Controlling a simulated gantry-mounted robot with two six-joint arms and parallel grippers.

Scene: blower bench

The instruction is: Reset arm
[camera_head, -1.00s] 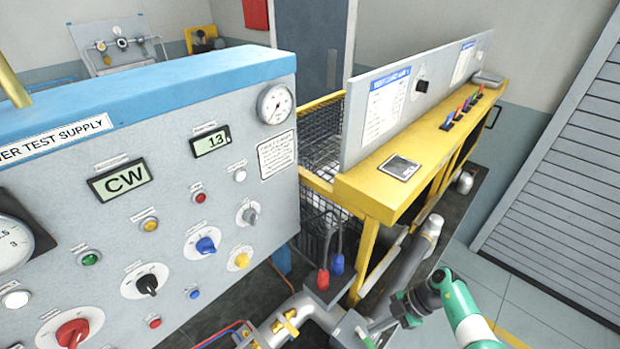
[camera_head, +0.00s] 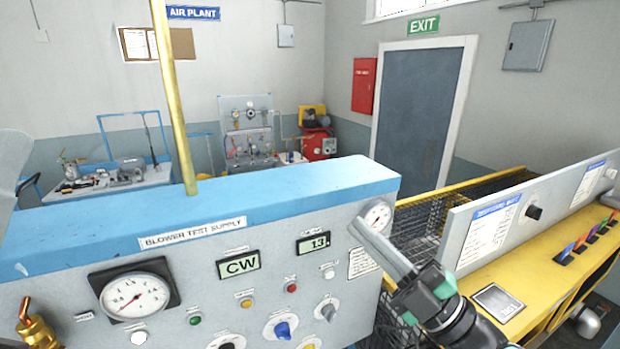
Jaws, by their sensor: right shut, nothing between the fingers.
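My right gripper (camera_head: 364,234) comes in from the lower right, with a black and green wrist behind it. Its long grey fingers are together with nothing between them. I cannot tell how far the fingertips are from the panel. The wrist hides part of the panel's right edge and of the mesh cage. My left gripper is not in view. A pale shape at the left edge is cut off and unclear.
A yellow bench (camera_head: 575,240) with a grey upright board (camera_head: 545,215) and several coloured levers stands at the right. A wire mesh cage (camera_head: 420,222) lies between it and the panel. A grey door (camera_head: 410,110) is at the back.

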